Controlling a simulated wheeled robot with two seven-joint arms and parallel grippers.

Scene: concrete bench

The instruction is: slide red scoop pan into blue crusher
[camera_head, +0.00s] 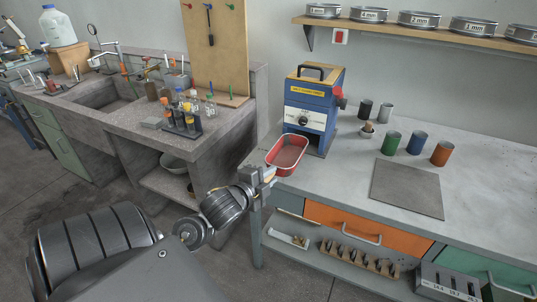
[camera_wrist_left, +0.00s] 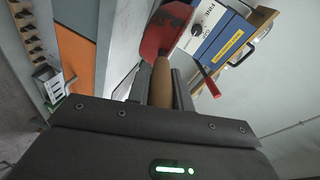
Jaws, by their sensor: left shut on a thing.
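The red scoop pan (camera_head: 272,158) is a shallow red tray; its inside looks empty. Its wooden handle (camera_wrist_left: 161,84) shows in the left wrist view, with the red pan body (camera_wrist_left: 160,32) beyond it. My left gripper (camera_head: 265,176) is shut on the handle and holds the pan at the bench's left front edge. The blue crusher (camera_head: 318,110) stands on the bench just behind and right of the pan; it also shows in the left wrist view (camera_wrist_left: 228,42). The pan's far end is close to the crusher's base; I cannot tell whether they touch. My right gripper is not in view.
Green (camera_head: 391,143), blue (camera_head: 417,142) and orange (camera_head: 441,153) cups stand right of the crusher, behind a grey mat (camera_head: 407,188). A small mortar (camera_head: 367,131) and two dark and grey cups stand nearer it. A stone side bench (camera_head: 130,118) is at left.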

